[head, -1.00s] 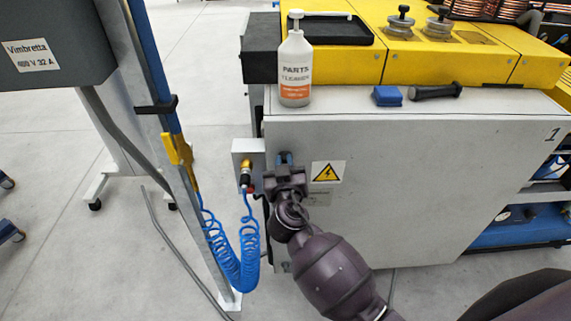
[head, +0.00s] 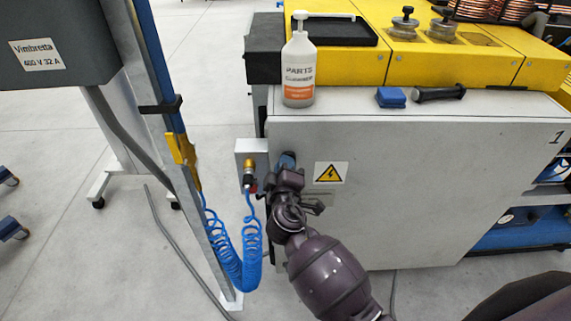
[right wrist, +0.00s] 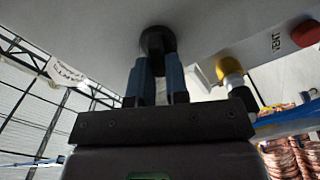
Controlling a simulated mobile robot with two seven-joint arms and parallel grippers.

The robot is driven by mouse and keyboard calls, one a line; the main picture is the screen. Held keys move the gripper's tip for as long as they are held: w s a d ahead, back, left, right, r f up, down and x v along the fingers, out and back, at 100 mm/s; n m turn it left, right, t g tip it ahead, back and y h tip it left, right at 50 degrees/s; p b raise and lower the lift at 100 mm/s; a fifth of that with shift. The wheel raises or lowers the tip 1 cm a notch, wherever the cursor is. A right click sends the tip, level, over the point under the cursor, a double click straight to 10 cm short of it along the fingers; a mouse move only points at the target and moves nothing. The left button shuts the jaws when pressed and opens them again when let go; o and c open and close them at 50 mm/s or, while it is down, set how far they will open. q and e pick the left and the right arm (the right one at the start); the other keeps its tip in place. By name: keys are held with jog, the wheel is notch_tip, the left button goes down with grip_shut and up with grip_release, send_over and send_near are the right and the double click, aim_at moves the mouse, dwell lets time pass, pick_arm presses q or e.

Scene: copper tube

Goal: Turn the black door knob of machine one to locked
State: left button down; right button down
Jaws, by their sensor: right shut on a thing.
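Machine one (head: 420,165) is a grey cabinet with a yellow top and a "1" on its front panel. My right gripper (head: 287,166) is at the upper left of this panel and hides the knob in the head view. In the right wrist view, the black door knob (right wrist: 157,40) sits on the panel. The blue fingers of my right gripper (right wrist: 158,72) are closed on it from both sides. Which way the knob points cannot be told. My left gripper is not in view.
A grey box with a yellow fitting (head: 249,165) and a coiled blue hose (head: 243,255) is just left of my gripper. A white bottle (head: 299,65), a blue block (head: 391,97) and a black-handled tool (head: 438,93) stand or lie on the ledge above.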

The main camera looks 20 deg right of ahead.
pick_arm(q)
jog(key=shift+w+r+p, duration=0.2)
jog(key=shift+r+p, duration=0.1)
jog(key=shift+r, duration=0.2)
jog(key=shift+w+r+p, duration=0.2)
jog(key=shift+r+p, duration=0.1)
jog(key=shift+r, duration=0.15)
pick_arm(e)
jog(key=shift+f+n, duration=0.2)
jog(key=shift+n, duration=2.3)
jog(key=c, duration=1.1)
grip_release()
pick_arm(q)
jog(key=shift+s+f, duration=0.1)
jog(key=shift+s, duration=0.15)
pick_arm(e)
jog(key=shift+a+f, duration=0.1)
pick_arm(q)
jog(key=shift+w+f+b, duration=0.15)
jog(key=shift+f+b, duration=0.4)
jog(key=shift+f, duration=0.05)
pick_arm(e)
jog(key=v, duration=1)
jog(key=shift+s+a, duration=0.1)
jog(key=shift+s, duration=0.3)
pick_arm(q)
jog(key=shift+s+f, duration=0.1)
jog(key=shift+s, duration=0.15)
